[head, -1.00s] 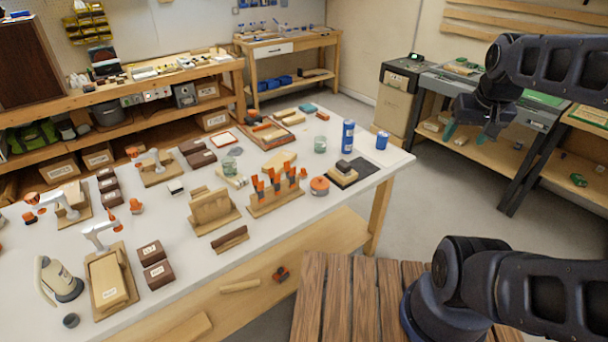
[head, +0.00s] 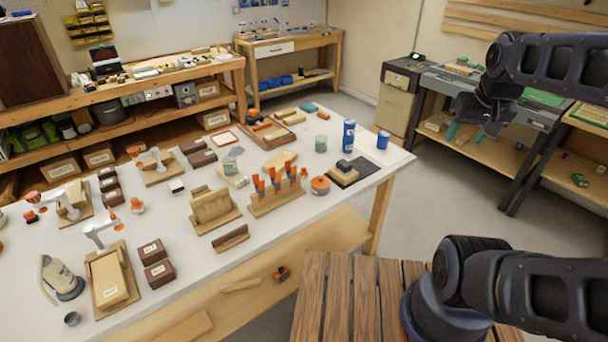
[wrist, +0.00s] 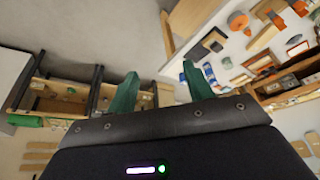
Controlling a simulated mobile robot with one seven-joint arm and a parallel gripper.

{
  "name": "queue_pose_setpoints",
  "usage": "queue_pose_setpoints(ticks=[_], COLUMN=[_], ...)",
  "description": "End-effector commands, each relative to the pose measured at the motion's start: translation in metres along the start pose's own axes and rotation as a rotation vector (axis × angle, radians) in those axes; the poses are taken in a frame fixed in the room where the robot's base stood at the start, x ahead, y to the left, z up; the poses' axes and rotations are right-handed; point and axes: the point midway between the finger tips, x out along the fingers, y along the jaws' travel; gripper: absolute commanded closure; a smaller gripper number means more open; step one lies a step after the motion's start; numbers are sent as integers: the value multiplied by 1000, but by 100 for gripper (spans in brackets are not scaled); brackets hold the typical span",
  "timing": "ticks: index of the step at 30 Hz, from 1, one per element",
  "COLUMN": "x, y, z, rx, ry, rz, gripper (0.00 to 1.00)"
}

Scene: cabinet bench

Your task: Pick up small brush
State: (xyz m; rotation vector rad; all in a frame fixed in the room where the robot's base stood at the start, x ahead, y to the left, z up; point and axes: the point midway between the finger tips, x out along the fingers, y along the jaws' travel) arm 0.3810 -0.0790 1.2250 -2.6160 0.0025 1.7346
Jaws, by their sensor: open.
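My gripper (head: 466,131) is in the upper right of the head view, far from the white table and out over the floor side. Its two teal fingers are spread and empty; they also show in the wrist view (wrist: 160,72). No thing is clearly recognisable as the small brush. A dark brown bar with a pale wooden edge (head: 230,237) lies near the table's front edge and could be a brush, but I cannot tell. A rack with several orange-handled tools (head: 277,197) stands behind it to the right.
The long white table (head: 330,205) is crowded with brown boxes (head: 154,262), a blue can (head: 348,136) and an orange-lidded round container (head: 320,185). A slatted wooden surface (head: 340,300) is beside my arm. Open floor (head: 440,200) separates the table from the grey benches.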

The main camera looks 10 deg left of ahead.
Motion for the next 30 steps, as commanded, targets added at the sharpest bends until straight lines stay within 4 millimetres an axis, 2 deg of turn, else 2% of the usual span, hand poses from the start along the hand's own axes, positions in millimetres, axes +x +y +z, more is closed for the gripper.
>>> queue_pose_setpoints(ticks=[5, 14, 23, 30], x=[5, 29, 67, 108], y=[-8, -40, -84, -128], z=[-23, -86, -144, -181], rx=[33, 146, 259, 348], ry=[-23, -85, -149, -200], rz=[-13, -37, -43, -34], gripper=[48, 48, 48, 48])
